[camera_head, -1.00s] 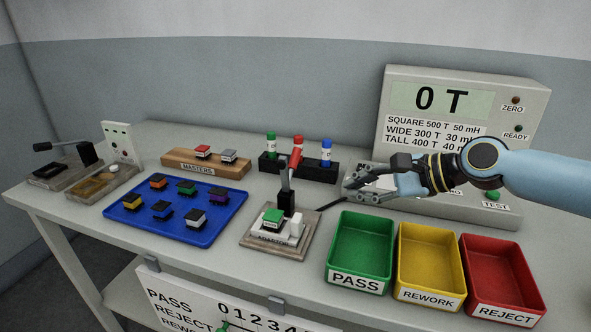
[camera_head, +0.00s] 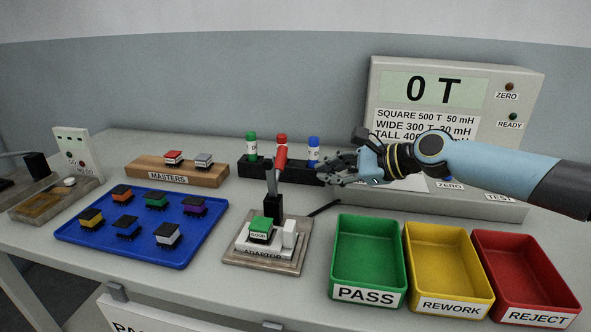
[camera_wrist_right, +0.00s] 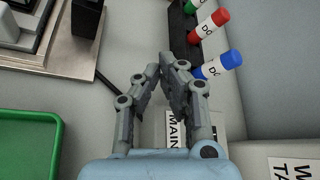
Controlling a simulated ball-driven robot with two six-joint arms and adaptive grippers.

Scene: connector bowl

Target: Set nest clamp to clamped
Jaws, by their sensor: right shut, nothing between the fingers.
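The nest (camera_head: 262,264) is a wooden base with a white adaptor plate on the table, in the middle of the head view. A green-topped connector (camera_head: 261,228) sits in it. The nest clamp (camera_head: 272,202) stands behind the connector as a black block, with its grey lever raised roughly upright and a red grip (camera_head: 281,155) at the top. My right gripper (camera_head: 326,170) is shut and empty, in the air to the right of the red grip and apart from it. The right wrist view shows its fingertips together (camera_wrist_right: 167,62); the nest edge is at upper left. My left gripper is not in view.
Marker pens in a black rack (camera_head: 258,166) stand just behind the clamp, near my right fingers. A green PASS bin (camera_head: 340,275), yellow and red bins lie to the right. A blue tray (camera_head: 75,238) of connectors is left. The meter (camera_head: 540,95) stands at back right.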

